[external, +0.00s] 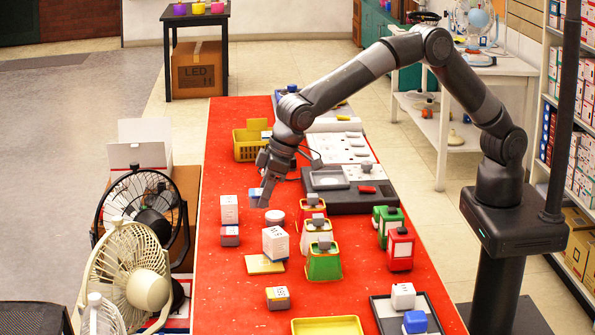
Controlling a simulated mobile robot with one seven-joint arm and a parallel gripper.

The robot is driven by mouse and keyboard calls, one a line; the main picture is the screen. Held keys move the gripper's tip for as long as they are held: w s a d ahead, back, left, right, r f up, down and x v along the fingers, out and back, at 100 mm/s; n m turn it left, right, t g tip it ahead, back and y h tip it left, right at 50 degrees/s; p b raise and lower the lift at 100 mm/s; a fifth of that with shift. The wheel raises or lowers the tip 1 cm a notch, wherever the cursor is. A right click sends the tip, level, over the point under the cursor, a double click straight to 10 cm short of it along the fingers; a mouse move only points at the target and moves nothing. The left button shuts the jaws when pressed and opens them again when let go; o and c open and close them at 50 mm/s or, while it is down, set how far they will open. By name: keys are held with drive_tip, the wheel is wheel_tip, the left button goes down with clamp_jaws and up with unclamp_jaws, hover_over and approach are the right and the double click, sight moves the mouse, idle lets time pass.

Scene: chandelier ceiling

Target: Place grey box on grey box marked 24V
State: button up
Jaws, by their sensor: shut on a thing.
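My gripper (264,187) is in the air above the left half of the red table, its fingers pointing down. It is shut on a small blue-grey thing (254,194), which looks like a grey box but is mostly hidden by the fingers. A white-and-grey box (229,209) sits on a darker grey box (230,239) at left, close to the gripper. A larger white box (275,243) with dark print stands below the gripper in the picture. Another grey-white box (278,301) lies nearer the front. I cannot read 24V on any of them.
A yellow basket (250,148) and dark panel (345,200) lie farther back. A dark tray (383,312) holds white and blue cubes. Fans (140,287) line the left edge.

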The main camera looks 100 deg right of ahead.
drive_tip(key=w+d+r, duration=0.1)
drive_tip(key=w+d, duration=0.1)
drive_tip(key=d, duration=0.6)
drive_tip(key=w+d+r, duration=0.1)
drive_tip(key=w+d, duration=0.1)
drive_tip(key=d, duration=0.6)
hover_over(229, 230)
drive_tip(key=s, duration=0.2)
drive_tip(key=f, duration=0.6)
drive_tip(key=shift+w+f, duration=0.2)
drive_tip(key=shift+f, duration=2.2)
drive_tip(key=shift+f, duration=0.2)
drive_tip(key=o, duration=1)
